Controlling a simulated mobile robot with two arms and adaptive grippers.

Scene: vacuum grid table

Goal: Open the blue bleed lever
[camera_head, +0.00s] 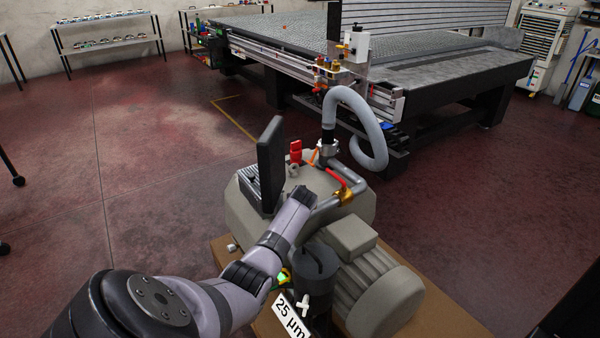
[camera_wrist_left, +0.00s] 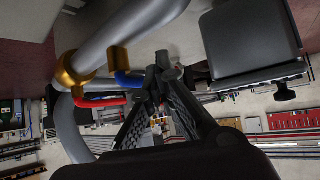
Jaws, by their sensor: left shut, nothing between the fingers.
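The blue bleed lever (camera_wrist_left: 128,79) shows in the left wrist view, beside a brass fitting (camera_wrist_left: 117,58) on a grey pipe. Its right end is close to my left gripper (camera_wrist_left: 166,73), whose dark fingers come together at the tips with nothing held between them. Whether a fingertip touches the lever I cannot tell. In the head view the blue lever is not visible, and my left arm comes in from the left over the pump (camera_head: 352,236), hiding its own fingers.
A red lever (camera_head: 338,177) sits on the pump's pipe near a brass valve (camera_head: 344,196). A dark upright panel (camera_head: 270,165) stands behind my wrist. A grey hose (camera_head: 366,120) curves behind the pump towards the grid table (camera_head: 300,38). Open floor lies to the left.

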